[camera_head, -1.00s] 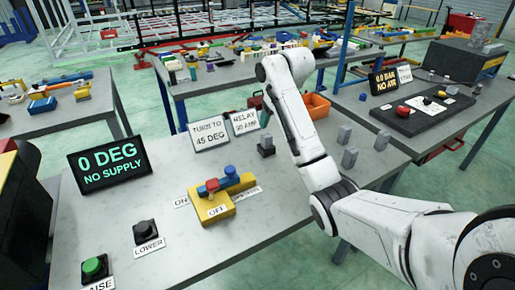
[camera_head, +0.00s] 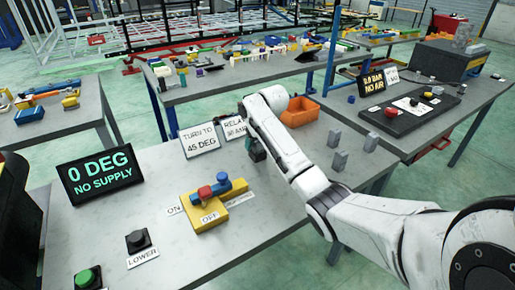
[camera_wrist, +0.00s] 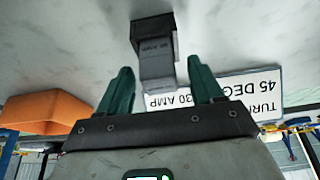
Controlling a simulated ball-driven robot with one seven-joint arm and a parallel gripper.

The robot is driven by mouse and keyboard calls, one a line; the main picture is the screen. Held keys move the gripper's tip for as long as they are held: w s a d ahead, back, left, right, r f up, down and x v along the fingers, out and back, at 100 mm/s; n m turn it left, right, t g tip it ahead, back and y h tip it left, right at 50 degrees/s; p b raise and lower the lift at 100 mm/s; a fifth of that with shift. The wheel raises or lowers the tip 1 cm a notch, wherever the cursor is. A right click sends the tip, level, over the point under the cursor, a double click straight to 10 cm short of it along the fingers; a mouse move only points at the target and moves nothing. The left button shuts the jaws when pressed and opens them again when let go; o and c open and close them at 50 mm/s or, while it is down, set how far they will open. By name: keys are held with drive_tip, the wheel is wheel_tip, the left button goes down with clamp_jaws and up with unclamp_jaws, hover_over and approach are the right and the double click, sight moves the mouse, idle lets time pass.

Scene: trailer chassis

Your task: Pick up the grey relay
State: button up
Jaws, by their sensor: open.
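A grey relay (camera_wrist: 157,68), a small block on a darker base (camera_wrist: 152,28), shows ahead of my gripper in the wrist view, which looks upside down. My gripper (camera_wrist: 160,68) is open, with one green finger on each side of the relay in the picture. No finger visibly touches it, and I cannot tell how deep it sits between them. In the head view my gripper (camera_head: 255,150) is mostly behind my arm, and this relay is hidden there.
A yellow switch block (camera_head: 218,208) with a blue and red handle is nearer. An orange bin (camera_head: 300,111) is behind.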

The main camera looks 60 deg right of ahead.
drive_tip(key=shift+c, duration=0.4)
drive_tip(key=c, duration=1)
